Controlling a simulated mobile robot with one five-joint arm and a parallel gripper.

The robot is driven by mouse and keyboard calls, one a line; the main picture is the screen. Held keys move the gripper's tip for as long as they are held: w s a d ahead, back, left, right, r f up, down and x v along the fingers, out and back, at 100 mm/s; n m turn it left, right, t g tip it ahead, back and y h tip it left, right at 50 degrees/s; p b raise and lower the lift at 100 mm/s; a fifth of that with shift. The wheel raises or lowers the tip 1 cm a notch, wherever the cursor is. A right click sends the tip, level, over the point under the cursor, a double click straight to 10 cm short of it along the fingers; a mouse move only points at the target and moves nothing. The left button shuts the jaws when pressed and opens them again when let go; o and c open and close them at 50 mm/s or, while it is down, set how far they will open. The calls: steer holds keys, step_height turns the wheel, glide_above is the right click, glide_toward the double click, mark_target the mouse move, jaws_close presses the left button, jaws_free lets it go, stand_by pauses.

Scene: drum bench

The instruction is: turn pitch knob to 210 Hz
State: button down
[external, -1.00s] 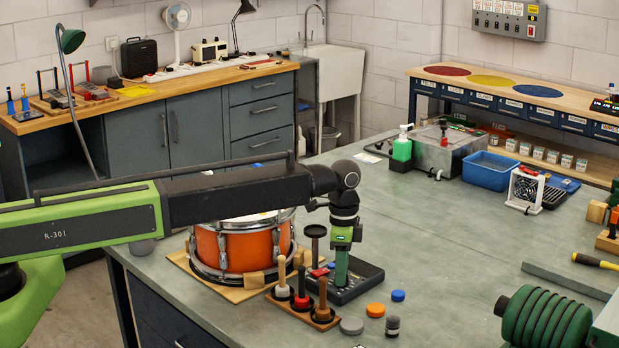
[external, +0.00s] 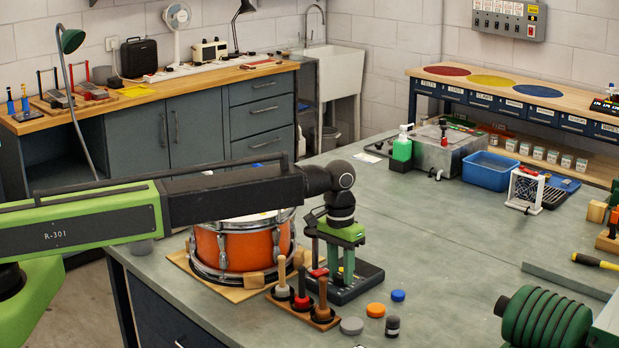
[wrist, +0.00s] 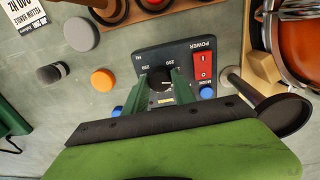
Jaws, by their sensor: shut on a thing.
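A black control box (external: 368,280) stands on the bench in front of the orange drum (external: 243,246). In the wrist view its panel (wrist: 185,50) has a dark round pitch knob (wrist: 160,79) among small printed numbers. My gripper (external: 341,280) points straight down over the box. In the wrist view its two green fingers (wrist: 161,90) stand on either side of the knob, and it is shut on the knob. The fingers hide part of the dial, and I cannot read the knob's setting. A red power switch (wrist: 203,65) and a blue button (wrist: 207,92) sit right of the knob.
A wooden rack with mallets (external: 301,307) stands close by at the left. A dark round-topped stand (wrist: 284,115) is close to the box.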

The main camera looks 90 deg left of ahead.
mark_target(337, 275)
steer(key=n, duration=0.5)
steer(key=shift+n, duration=0.3)
stand_by(0.4)
steer(key=c, duration=1)
jaws_free()
steer(key=shift+c, duration=0.2)
step_height(337, 275, up, 18)
steer(key=p, duration=1.7)
steer(key=shift+s+f, duration=0.25)
steer(key=shift+s, duration=0.2)
steer(key=shift+a+f, duration=0.1)
